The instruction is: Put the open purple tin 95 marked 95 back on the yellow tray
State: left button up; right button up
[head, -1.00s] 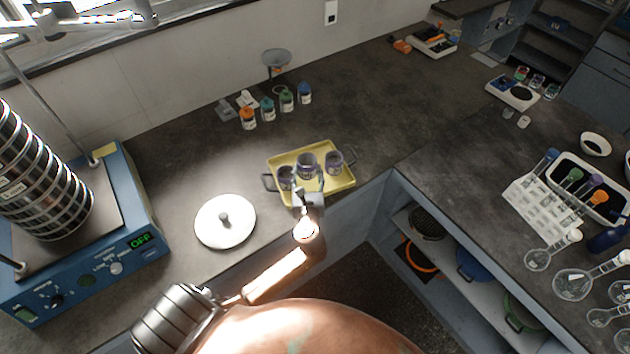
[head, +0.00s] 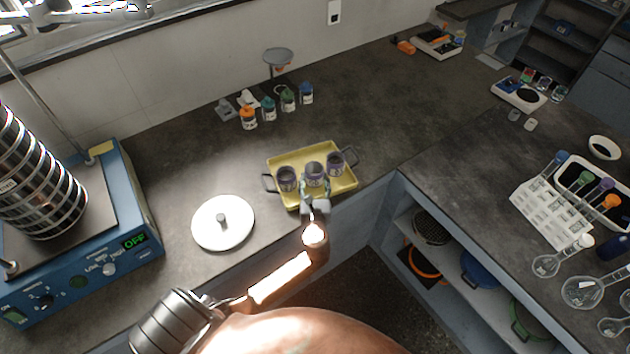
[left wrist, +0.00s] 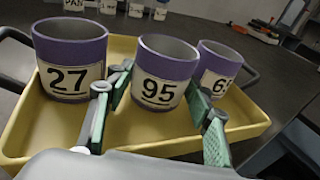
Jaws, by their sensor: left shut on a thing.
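The open purple tin 95 (left wrist: 163,75) is upright between my left gripper's green-padded fingers (left wrist: 160,110); it also shows in the head view (head: 315,170). My left gripper (head: 315,192) is shut on it from the near side. The tin is over or on the yellow tray (left wrist: 240,115), whose rim shows in the head view (head: 290,153); I cannot tell whether its base touches the floor. Purple tin 27 (left wrist: 70,60) stands left of it. A third purple tin (left wrist: 218,65) stands to its right, its number partly hidden by a finger. My right gripper is not in view.
A white round lid or pan (head: 222,222) lies left of the tray. The blue sieve shaker (head: 110,250) with its sieve stack stands at far left. Several small bottles (head: 268,108) stand behind the tray. The counter's front edge runs close below the tray.

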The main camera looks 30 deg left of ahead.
pick_arm(q)
jog(key=o, duration=1.2)
jog(key=shift+f, duration=0.1)
jog(key=shift+o, duration=0.2)
jog(key=shift+s, duration=0.1)
jog(key=p+v, duration=0.1)
jog(key=v, duration=0.9)
jog(key=shift+s+d+p, duration=0.2)
jog(key=shift+d+p, duration=0.05)
jog(key=shift+p, duration=0.1)
jog(key=shift+s+d+r, duration=0.25)
jog(key=shift+s+d, duration=0.05)
jog(key=shift+s, duration=0.15)
